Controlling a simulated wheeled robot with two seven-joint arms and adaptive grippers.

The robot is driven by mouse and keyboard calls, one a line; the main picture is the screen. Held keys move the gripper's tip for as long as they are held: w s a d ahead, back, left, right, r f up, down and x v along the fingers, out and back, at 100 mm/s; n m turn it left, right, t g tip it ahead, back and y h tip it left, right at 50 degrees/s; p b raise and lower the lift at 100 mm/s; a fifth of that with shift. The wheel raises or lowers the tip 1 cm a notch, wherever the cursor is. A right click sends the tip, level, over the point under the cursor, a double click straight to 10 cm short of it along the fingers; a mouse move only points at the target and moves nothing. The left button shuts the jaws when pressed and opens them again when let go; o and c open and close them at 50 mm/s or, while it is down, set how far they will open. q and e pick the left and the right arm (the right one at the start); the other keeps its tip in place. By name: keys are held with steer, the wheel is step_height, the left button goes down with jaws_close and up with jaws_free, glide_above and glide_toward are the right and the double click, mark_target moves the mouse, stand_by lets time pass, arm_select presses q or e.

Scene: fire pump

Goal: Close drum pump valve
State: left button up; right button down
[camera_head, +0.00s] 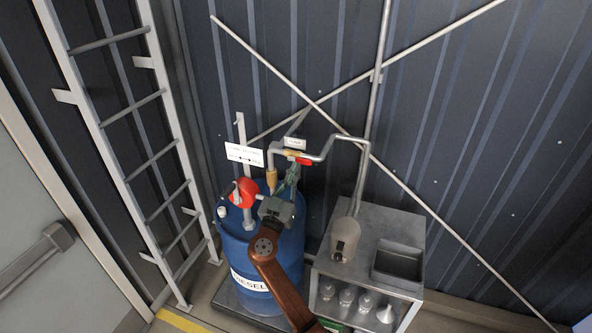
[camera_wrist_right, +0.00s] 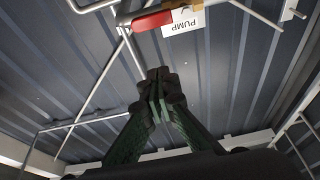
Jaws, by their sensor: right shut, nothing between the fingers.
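The drum pump valve has a red handle (camera_head: 304,161) on a grey pipe above the blue diesel drum (camera_head: 232,241). The handle also shows at the top of the right wrist view (camera_wrist_right: 153,21), beside a brass valve body (camera_wrist_right: 184,13) and a white PUMP tag (camera_wrist_right: 187,28). My right gripper (camera_head: 294,168) reaches up over the drum, its tips just below and left of the handle in the head view. In the wrist view its fingers (camera_wrist_right: 157,76) are shut and empty, with a visible gap in the picture between them and the handle. My left gripper is not in view.
A red round part (camera_head: 243,192) and a white sign (camera_head: 244,154) stand left of my gripper. A grey metal cabinet (camera_head: 385,215) with a tray (camera_head: 398,262) stands right of the drum. A ladder (camera_head: 118,110) is at the left; diagonal braces cross the wall behind.

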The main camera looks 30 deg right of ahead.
step_height(320, 180, up, 3)
steer(key=p, duration=0.3)
glide_above(303, 162)
steer(key=s+a, duration=0.1)
steer(key=s, duration=0.1)
steer(key=shift+w+d+f+p, duration=0.15)
steer(key=shift+f+p, duration=0.4)
steer(key=shift+f, duration=1.7)
